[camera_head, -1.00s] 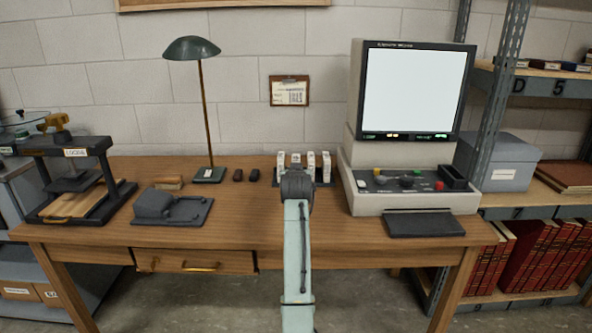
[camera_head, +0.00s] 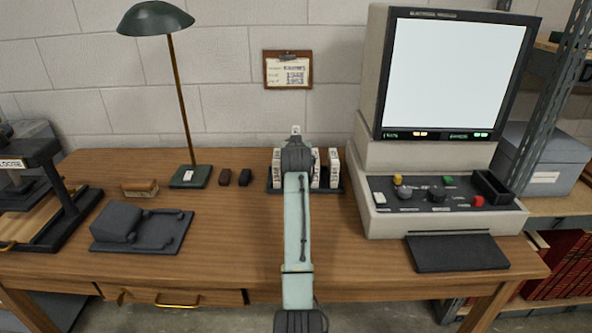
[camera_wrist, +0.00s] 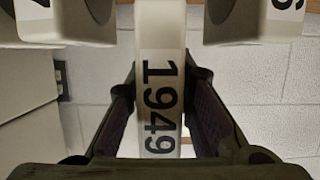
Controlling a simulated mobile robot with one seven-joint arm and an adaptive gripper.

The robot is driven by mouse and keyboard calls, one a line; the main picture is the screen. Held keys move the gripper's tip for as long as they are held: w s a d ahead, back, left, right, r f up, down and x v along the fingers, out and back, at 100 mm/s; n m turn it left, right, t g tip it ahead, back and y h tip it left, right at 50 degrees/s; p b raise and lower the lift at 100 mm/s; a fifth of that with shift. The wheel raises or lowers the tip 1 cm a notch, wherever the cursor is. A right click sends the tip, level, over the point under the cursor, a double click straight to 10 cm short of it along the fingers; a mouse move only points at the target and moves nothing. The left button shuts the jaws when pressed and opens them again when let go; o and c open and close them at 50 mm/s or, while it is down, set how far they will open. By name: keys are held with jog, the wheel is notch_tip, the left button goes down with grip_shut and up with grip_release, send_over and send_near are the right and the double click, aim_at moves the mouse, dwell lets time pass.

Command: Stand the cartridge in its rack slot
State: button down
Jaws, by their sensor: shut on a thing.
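A white cartridge labelled 1949 (camera_wrist: 161,95) is upright between the two dark fingers of my gripper (camera_wrist: 162,80) in the wrist view. My gripper is shut on it. In the head view a small white top (camera_head: 296,130) shows above my dark wrist joint, which hides the gripper and most of that cartridge. The dark rack (camera_head: 341,188) stands behind my arm at the back of the table, with white cartridges (camera_head: 334,167) upright on both sides. The cartridge's lower end and the slot are hidden, so I cannot tell if it touches the rack.
The reader with a bright screen (camera_head: 455,75) stands close to the right of the rack. Two small dark blocks (camera_head: 245,177) and a green lamp (camera_head: 190,176) are to the left. A clipboard (camera_head: 288,70) hangs behind.

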jog(key=shift+f+p, duration=0.85)
jog(key=shift+f, duration=3.1)
jog(key=c, duration=1.4)
grip_release()
jog(key=shift+r, duration=0.2)
jog(key=shift+s, duration=0.3)
jog(key=b+v, duration=0.2)
jog(key=v, duration=0.9)
jog(key=shift+s+r, duration=0.1)
jog(key=shift+s, duration=0.15)
